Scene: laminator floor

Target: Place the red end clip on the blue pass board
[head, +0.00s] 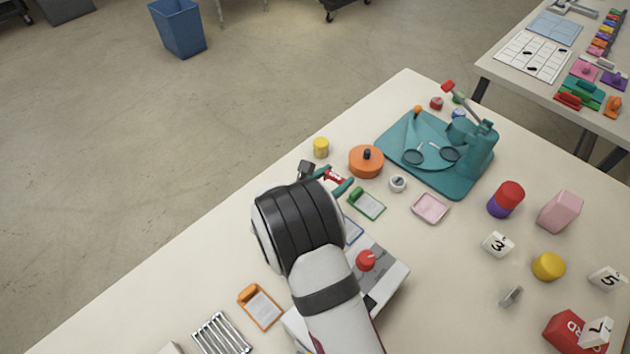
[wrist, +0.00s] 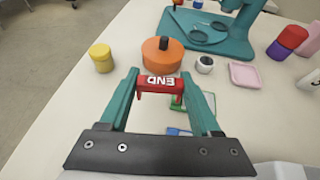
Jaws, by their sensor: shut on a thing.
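My gripper (head: 334,183) is shut on the red end clip (wrist: 160,83), which reads "END" upside down in the wrist view. The clip is held crosswise between the teal fingertips (wrist: 160,88), and a little red of it shows in the head view (head: 332,176). The blue pass board (head: 353,231) is mostly hidden behind my arm in the head view. A sliver of it (wrist: 178,132) shows below the clip in the wrist view. The green board (head: 367,204) lies between the clip and the blue board. I cannot tell the clip's exact height above the table.
A grey machine with a red knob (head: 366,260) stands beside the blue board. An orange pot (head: 366,163), yellow cylinder (head: 321,148), small white round item (head: 398,183) and pink tray (head: 430,208) are near the gripper. An orange board (head: 260,306) lies nearer. The left table edge is clear.

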